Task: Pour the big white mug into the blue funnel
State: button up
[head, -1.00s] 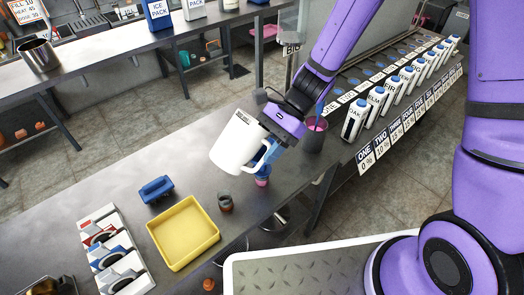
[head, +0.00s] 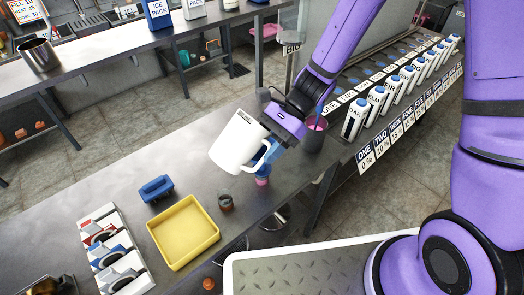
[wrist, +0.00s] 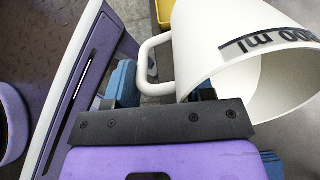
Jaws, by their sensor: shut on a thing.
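The big white mug (head: 235,145) is held tilted above the steel counter, with its handle towards my gripper. My gripper (head: 268,152) is shut on it at the handle side. In the wrist view the mug (wrist: 205,45) shows its handle, a dark "000 ml" marking and part of its pale inside; I cannot see any liquid there. Blue fingers (wrist: 160,88) of my gripper show beside the handle. A small blue piece, apparently the blue funnel (head: 262,171), sits over a pink cup (head: 262,182) just below the gripper. Mug and gripper partly hide it.
A small brown jar (head: 226,203) stands near the counter's front edge, beside a yellow tray (head: 184,233) and a blue block (head: 157,189). A dark pot (head: 314,137) with pink contents stands right of my gripper. White bottles (head: 378,100) line the rack at right.

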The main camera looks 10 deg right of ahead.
jog(key=shift+w+d+f+g+y+p, duration=0.1)
jog(key=shift+f+g+y+p, duration=0.15)
jog(key=shift+y, duration=0.25)
jog(key=shift+w+d+f+g+y+p, duration=0.1)
jog(key=shift+f+g+y+p, duration=0.05)
jog(key=shift+g+y, duration=0.3)
dwell(2.6)
jog(key=t+h, duration=0.1)
jog(key=r+t+h, duration=0.1)
jog(key=h, duration=0.2)
jog(key=shift+s+a+r+t, duration=0.35)
jog(key=shift+a+t, duration=0.05)
jog(key=shift+s+a+f+t+h+b, duration=0.25)
jog(key=shift+s+a+t+h, duration=0.25)
jog(key=shift+h, duration=0.3)
jog(key=shift+s+a+f+t+h+b, duration=0.3)
jog(key=shift+a+t+h, duration=0.2)
jog(key=shift+a+h, duration=0.25)
jog(key=shift+s+a+f+t+h+b, duration=0.25)
jog(key=shift+s+a+t+h, duration=0.25)
jog(key=shift+h, duration=0.3)
